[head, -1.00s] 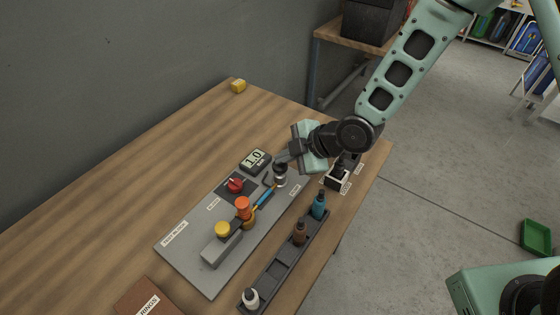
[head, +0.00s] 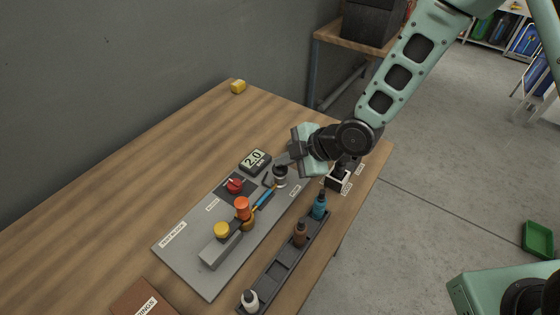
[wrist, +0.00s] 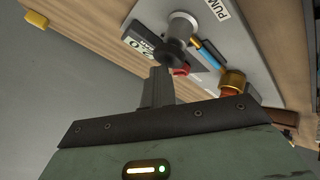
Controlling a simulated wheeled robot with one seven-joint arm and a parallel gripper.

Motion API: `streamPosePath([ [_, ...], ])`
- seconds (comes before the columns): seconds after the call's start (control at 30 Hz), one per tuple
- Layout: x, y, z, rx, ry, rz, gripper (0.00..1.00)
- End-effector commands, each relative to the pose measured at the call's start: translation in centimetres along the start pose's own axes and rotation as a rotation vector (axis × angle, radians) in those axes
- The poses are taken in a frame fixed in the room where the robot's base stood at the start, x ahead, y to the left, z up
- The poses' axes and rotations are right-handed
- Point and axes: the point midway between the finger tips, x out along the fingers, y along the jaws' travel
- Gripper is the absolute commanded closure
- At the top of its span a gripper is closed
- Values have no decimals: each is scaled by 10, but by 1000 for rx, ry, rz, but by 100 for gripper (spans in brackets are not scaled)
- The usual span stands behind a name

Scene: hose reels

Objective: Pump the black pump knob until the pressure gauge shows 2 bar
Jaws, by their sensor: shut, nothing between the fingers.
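The pump's black knob (head: 280,169) sits on its silver body at the right end of the grey test-block plate (head: 190,262). The pressure gauge (head: 255,160), just left of the pump, reads 2.0 bar. My gripper (head: 284,158) is shut and empty, its fingertips at the knob's top; I cannot tell whether they touch it.
A red bleed knob (head: 235,185), an orange cap (head: 242,203) and a yellow cap (head: 222,229) share the plate. A dark tray (head: 273,277) with several bottles lies along the front. A yellow block (head: 238,86) sits at the back; the table's left side is clear.

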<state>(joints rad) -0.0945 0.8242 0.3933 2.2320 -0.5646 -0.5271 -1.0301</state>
Motion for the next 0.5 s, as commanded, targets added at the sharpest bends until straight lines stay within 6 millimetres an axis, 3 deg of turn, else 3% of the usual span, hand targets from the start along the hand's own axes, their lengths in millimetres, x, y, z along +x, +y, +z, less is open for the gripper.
streamPosePath([
  [0.5,-8,5,-5,0,-2,-2,100],
])
